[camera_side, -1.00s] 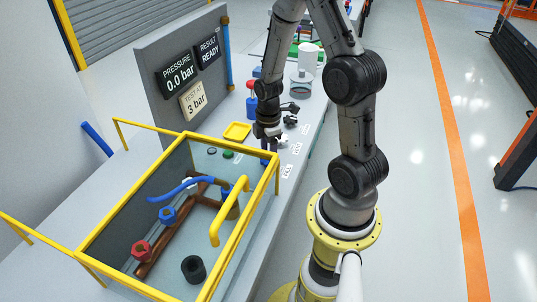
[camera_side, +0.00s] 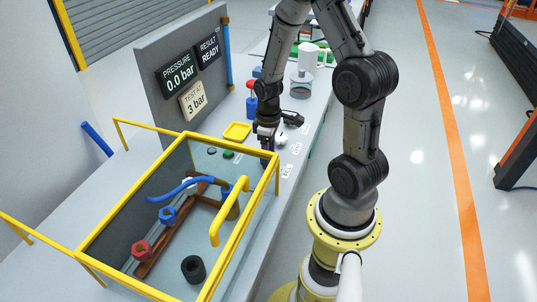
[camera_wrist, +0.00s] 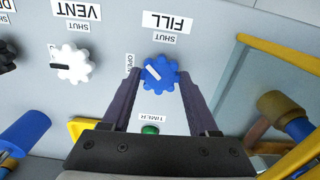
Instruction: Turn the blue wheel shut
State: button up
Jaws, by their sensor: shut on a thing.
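The blue wheel (camera_wrist: 161,75) is a lobed knob on the grey panel, under the labels FILL and SHUT in the wrist view. Its white pointer mark slants toward the left, where the OPEN label (camera_wrist: 132,63) is. My gripper (camera_wrist: 161,80) is shut on the wheel, with one dark finger at each side of it. In the side view my gripper (camera_side: 267,148) points down at the panel beside the tank, and it mostly hides the wheel there.
A white wheel (camera_wrist: 72,65) labelled VENT sits to the left in the wrist view, with a black knob (camera_wrist: 6,54) beyond. A green button (camera_wrist: 150,130) is near my fingers. The yellow-framed tank (camera_side: 277,172) stands close by. The display reads 0.0 bar and READY.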

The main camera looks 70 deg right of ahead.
jog(key=m, duration=0.4)
jog(key=shift+m, duration=2.8)
jog(key=o, duration=1.4)
jog(key=shift+c, duration=0.2)
jog(key=shift+r, duration=0.1)
notch_tip(320, 180, up, 14)
